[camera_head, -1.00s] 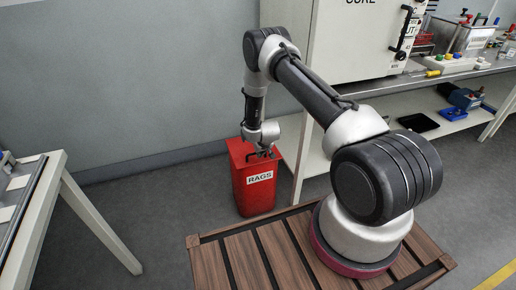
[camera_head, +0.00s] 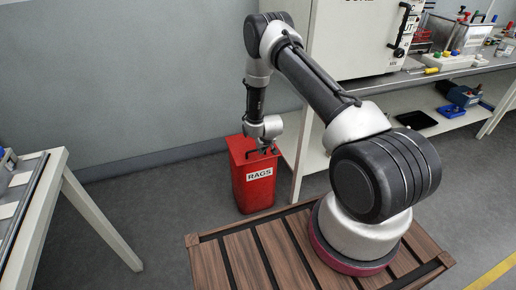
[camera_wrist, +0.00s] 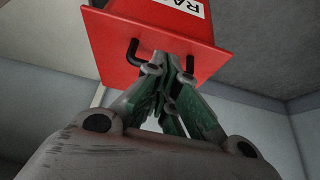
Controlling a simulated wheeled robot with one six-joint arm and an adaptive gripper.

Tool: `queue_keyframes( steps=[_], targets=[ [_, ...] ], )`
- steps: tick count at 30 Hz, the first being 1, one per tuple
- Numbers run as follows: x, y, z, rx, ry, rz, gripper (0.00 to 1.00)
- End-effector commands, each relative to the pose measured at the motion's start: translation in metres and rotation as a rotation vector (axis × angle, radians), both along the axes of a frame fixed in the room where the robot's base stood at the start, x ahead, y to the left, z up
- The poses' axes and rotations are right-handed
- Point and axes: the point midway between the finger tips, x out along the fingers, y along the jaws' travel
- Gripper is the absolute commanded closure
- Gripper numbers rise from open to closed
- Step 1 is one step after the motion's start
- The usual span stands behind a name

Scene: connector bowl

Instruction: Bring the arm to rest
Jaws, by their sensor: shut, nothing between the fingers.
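My gripper (camera_head: 262,150) hangs from the bent arm over the top of the red rags bin. In the wrist view its fingers (camera_wrist: 172,65) are closed together with nothing between them, and they overlap the bin's red top in the picture. I cannot tell whether they touch it. My arm reaches left from its round base, with the elbow high near the wall.
The red bin (camera_head: 254,188) labelled RAGS stands on the floor by the wall. A white cabinet (camera_head: 350,45) stands on a bench (camera_head: 450,75) at right, with bins and tools. A pale table (camera_head: 55,200) stands at left. Grey floor lies between.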

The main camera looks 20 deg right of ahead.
Motion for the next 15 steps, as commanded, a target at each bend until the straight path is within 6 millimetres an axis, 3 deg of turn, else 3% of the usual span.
queue_keyframes(
  steps=[7, 15],
  targets=[
    [-0.049, 0.0, -0.006, 0.0, -0.003, 0.001, 1.0],
    [-0.064, 0.0, -0.008, 0.001, -0.006, 0.0, 1.0]
  ],
)
